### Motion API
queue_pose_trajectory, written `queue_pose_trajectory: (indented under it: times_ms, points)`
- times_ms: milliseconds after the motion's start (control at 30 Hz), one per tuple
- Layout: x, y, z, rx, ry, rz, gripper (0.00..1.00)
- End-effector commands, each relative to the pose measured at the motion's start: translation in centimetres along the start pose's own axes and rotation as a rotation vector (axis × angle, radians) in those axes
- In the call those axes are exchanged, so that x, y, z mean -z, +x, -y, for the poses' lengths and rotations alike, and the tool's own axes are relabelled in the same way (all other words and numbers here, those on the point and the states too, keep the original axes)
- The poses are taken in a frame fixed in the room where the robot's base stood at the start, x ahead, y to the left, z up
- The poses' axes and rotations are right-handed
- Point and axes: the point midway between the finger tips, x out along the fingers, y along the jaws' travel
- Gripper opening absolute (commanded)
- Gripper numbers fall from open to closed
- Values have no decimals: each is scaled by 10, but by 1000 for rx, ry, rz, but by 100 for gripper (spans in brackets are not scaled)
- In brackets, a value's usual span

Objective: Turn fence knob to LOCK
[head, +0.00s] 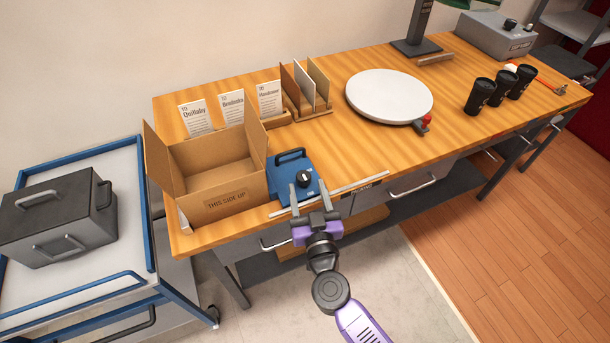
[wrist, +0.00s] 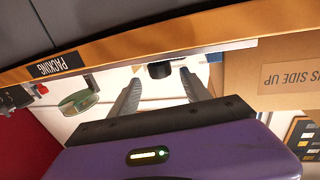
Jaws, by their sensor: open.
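A blue block (head: 291,176) with a black carry handle stands at the front of the wooden workbench. A black knob (head: 303,179) with a pale mark sits on its face, above small lettering too small to read. My gripper (head: 308,190) is open, its two fingers pointing at the block from the front edge of the bench, one toward each side below the knob. In the wrist view my gripper (wrist: 162,88) shows its fingers spread with nothing held. A dark rounded thing (wrist: 158,70) beyond the fingertips looks like the knob. Contact cannot be told.
An open cardboard box (head: 215,180) stands close left of the block. A thin pale strip (head: 345,190) runs along the bench's front edge. A white round turntable (head: 389,96) and several black cups (head: 480,95) stand farther right. Bare bench lies right of the block.

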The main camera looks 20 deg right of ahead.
Motion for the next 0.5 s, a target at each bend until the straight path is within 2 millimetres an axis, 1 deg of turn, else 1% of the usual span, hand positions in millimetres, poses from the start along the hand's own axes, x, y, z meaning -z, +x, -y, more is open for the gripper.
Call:
queue_pose_trajectory:
  times_ms: [33, 200, 333, 500]
  points:
    - [0, 9, 1, 0, 1, -2, 55]
    - [0, 34, 0, 0, 1, -1, 55]
    - [0, 45, 0, 1, 1, -1, 55]
    - [0, 50, 0, 1, 0, 0, 55]
